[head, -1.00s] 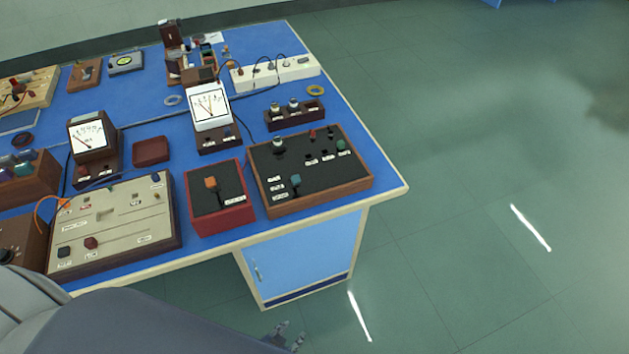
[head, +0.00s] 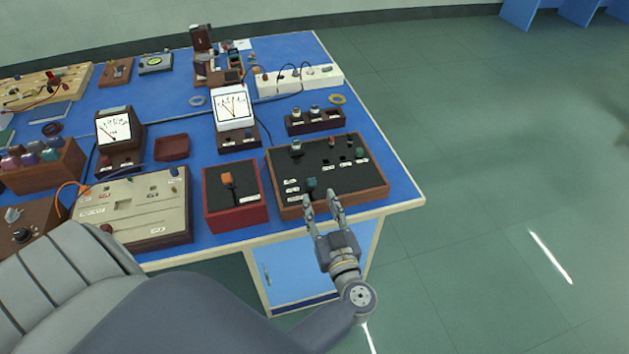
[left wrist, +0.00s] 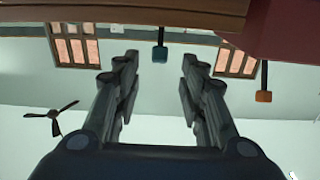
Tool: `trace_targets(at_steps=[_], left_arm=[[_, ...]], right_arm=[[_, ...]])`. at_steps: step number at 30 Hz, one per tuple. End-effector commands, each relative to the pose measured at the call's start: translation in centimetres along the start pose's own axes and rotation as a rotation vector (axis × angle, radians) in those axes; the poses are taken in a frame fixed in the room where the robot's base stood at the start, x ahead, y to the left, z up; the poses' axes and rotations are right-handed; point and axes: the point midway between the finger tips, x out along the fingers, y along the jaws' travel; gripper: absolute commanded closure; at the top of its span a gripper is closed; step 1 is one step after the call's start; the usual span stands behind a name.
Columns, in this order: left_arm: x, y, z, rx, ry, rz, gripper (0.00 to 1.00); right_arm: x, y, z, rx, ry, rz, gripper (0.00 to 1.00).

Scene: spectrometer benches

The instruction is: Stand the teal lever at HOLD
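The teal lever (head: 311,183) stands up from the black-topped wooden panel (head: 372,190), near its front left. Small white labels (head: 291,190) sit left of it, too small to read. My left gripper (head: 321,202) is open and empty at the panel's front edge, its fingers pointing toward the lever. In the left wrist view, which looks upside down, the teal knob (left wrist: 160,54) lies ahead between the open fingertips (left wrist: 160,68), with no contact visible. My right gripper is not in view.
A red box (head: 236,213) with an orange lever (head: 227,180) stands just left of the panel. A beige panel (head: 130,210) is further left. Behind stand a white meter (head: 233,107) and a wooden socket block (head: 314,122). The floor to the right is clear.

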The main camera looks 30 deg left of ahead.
Motion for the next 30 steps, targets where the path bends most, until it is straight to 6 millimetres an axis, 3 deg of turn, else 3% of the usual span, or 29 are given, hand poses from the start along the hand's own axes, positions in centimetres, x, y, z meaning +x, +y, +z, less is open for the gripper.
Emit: trace_targets(at_steps=[6,12,24,25,30], left_arm=[[4.5,0.1,-0.3,0.0,0.005,0.001,0.62],[7.1,0.1,-0.2,0.001,0.004,0.003,0.62],[8.0,0.1,0.0,0.0,0.001,0.002,0.62],[8.0,0.1,0.0,0.0,0.001,0.002,0.64],[8.0,0.1,0.0,0.0,0.001,0.002,1.0]], right_arm=[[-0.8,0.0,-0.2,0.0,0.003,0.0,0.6],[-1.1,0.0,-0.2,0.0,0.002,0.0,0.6],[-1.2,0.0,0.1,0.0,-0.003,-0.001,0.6],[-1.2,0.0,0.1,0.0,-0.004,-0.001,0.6],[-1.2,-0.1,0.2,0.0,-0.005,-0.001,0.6]])
